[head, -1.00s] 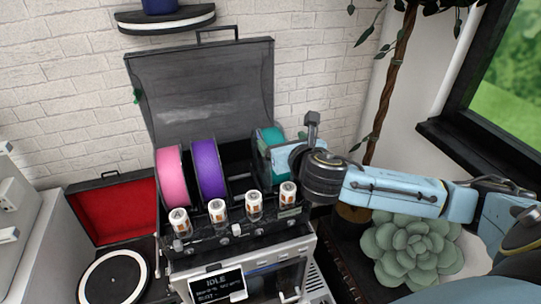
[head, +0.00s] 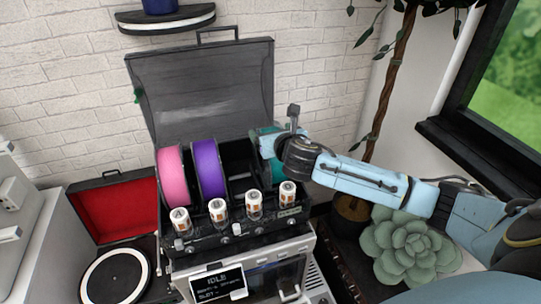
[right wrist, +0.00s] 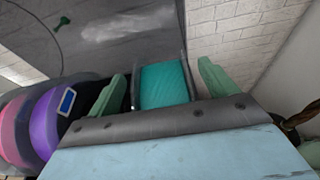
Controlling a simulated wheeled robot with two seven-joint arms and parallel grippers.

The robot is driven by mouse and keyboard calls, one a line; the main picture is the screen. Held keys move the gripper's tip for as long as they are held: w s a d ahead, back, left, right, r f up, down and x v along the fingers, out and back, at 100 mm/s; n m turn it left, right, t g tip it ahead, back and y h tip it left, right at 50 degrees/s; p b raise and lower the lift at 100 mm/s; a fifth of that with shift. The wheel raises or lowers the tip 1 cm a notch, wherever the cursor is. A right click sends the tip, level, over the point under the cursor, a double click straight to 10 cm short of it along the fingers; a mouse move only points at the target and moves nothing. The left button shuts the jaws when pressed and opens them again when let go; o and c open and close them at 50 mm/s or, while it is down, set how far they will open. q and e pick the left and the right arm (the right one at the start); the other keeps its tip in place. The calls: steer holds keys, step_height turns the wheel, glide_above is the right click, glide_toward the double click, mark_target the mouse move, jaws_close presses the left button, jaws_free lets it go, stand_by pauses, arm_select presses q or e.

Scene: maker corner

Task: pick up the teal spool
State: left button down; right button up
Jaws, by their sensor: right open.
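The teal spool (head: 277,168) sits in the rightmost place of the open spool box, largely hidden by my right gripper in the head view. The right wrist view shows the spool's teal winding (right wrist: 164,85) between dark side flanges. My right gripper (head: 264,148) is open at the spool. In the right wrist view its two pale green fingers (right wrist: 160,88) stand on either side of the spool, with a visible gap on the right. Contact on the left cannot be told. My left gripper is not in view.
A pink spool (head: 172,177) and a purple spool (head: 208,168) stand left in the same box, with an empty place beside them. The raised dark lid (head: 200,95) is behind. A succulent (head: 405,245) and a twisted-trunk plant (head: 390,85) stand right.

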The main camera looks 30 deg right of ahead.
steer(key=shift+c, duration=0.3)
jaws_close()
steer(key=shift+r, duration=0.2)
